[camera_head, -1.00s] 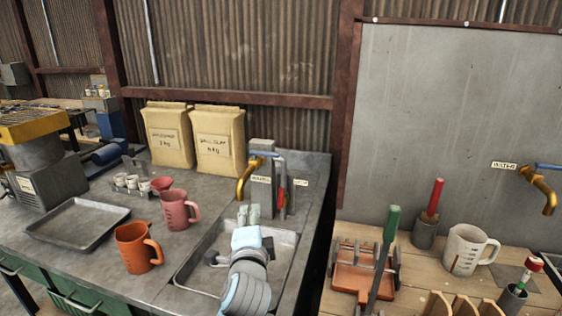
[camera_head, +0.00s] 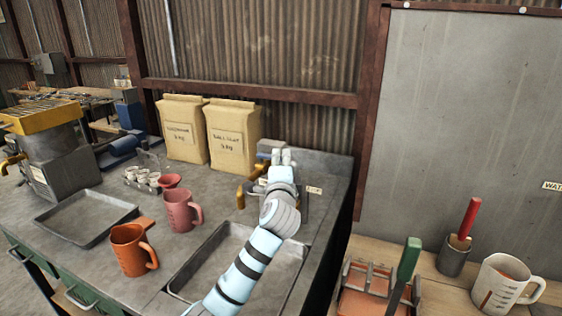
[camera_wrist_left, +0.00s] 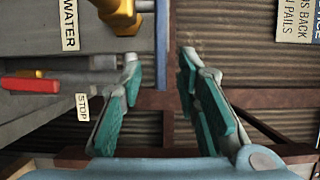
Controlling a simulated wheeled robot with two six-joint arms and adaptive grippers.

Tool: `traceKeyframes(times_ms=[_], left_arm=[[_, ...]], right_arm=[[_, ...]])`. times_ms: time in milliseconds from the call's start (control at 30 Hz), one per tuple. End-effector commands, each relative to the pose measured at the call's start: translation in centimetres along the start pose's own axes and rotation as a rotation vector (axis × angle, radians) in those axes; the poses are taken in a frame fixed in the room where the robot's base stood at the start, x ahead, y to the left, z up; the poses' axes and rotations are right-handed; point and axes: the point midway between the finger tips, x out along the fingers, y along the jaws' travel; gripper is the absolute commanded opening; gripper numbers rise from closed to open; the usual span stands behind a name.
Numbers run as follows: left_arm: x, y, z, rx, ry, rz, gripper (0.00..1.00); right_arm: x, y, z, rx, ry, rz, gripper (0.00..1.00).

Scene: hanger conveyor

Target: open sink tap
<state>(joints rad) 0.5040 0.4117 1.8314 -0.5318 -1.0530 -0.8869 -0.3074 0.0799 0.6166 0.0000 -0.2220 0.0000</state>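The sink tap has a brass-yellow spout (camera_head: 240,196) at the back of the sink; the arm hides much of the tap in the head view. In the left wrist view the yellow tap body (camera_wrist_left: 121,20) is at the top, beside a WATER label. A thin blue bar (camera_wrist_left: 162,45), apparently the tap lever, runs between the fingers. My left gripper (camera_head: 283,156) is at the tap. It is open in the left wrist view (camera_wrist_left: 159,62), with a finger on each side of the bar; contact is unclear. My right gripper is not in view.
The sink basin (camera_head: 196,270) lies under my left arm. A red handle (camera_wrist_left: 32,85) with a STOP label is beside the tap. Paper sacks (camera_head: 233,133) stand behind, an orange jug (camera_head: 127,252) and a pink jug (camera_head: 178,212) to the left. A wooden bench (camera_head: 368,245) with tools is right.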

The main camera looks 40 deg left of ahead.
Motion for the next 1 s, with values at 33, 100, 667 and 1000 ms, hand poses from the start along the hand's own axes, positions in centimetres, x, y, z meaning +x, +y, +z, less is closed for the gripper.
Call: traceKeyframes(times_ms=[33,100,667,1000], left_arm=[[0.9,0.0,0.1,0.001,-0.003,0.0,0.3],[1.8,0.0,0.1,-0.001,-0.002,0.0,0.3],[2.8,0.0,0.2,0.0,-0.002,0.0,0.0],[2.8,0.1,0.3,0.0,-0.003,0.001,0.0]], right_arm=[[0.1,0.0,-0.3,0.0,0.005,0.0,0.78],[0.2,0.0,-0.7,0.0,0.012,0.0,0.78],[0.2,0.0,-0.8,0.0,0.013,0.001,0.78],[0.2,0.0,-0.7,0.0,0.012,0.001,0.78]])
